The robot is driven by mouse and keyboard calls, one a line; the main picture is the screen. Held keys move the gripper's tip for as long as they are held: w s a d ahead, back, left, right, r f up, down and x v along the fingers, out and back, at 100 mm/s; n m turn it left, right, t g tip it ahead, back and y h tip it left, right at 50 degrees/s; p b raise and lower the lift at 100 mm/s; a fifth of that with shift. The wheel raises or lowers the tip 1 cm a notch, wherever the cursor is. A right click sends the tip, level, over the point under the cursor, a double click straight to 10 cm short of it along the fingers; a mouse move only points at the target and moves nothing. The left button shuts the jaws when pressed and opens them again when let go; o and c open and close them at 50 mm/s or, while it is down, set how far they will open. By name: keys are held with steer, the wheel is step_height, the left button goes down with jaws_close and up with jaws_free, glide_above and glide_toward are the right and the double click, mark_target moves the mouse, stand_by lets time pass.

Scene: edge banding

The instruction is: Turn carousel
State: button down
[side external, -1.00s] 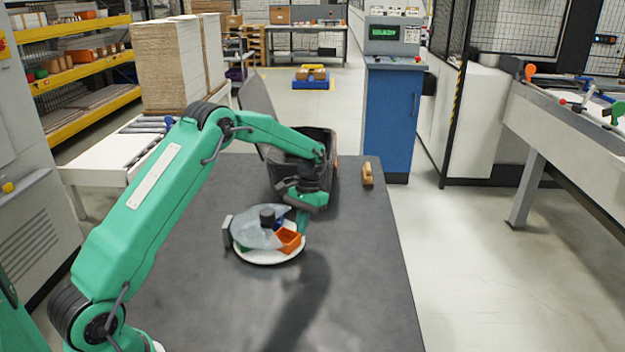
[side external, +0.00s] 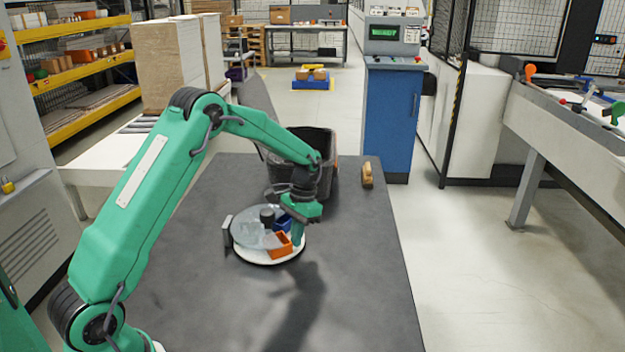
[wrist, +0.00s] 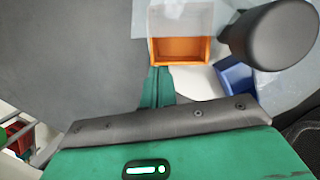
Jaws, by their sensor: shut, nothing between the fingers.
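The carousel (side external: 268,258) is a round white turntable on the grey table, with a clear cover (side external: 250,228) over part of it and a dark knob (side external: 267,214) in the middle. An orange bin (side external: 279,244) and a blue bin (side external: 283,223) show at its uncovered side. In the wrist view the orange bin (wrist: 180,50) lies just beyond my fingertips, partly under the clear cover, and the blue bin (wrist: 236,76) is to the right. My gripper (side external: 298,240) is shut and empty, pointing down at the carousel's right rim. I cannot tell whether it touches the orange bin.
A black open bin (side external: 305,165) stands behind the carousel. A wooden-handled brush or block (side external: 367,175) lies near the table's right edge. The grey table (side external: 370,270) is clear in front and to the right. A blue cabinet (side external: 390,120) stands beyond it.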

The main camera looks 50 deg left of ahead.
mark_target(286, 257)
steer(key=shift+s+d, duration=0.25)
steer(key=shift+s, duration=1.25)
steer(key=shift+w, duration=0.1)
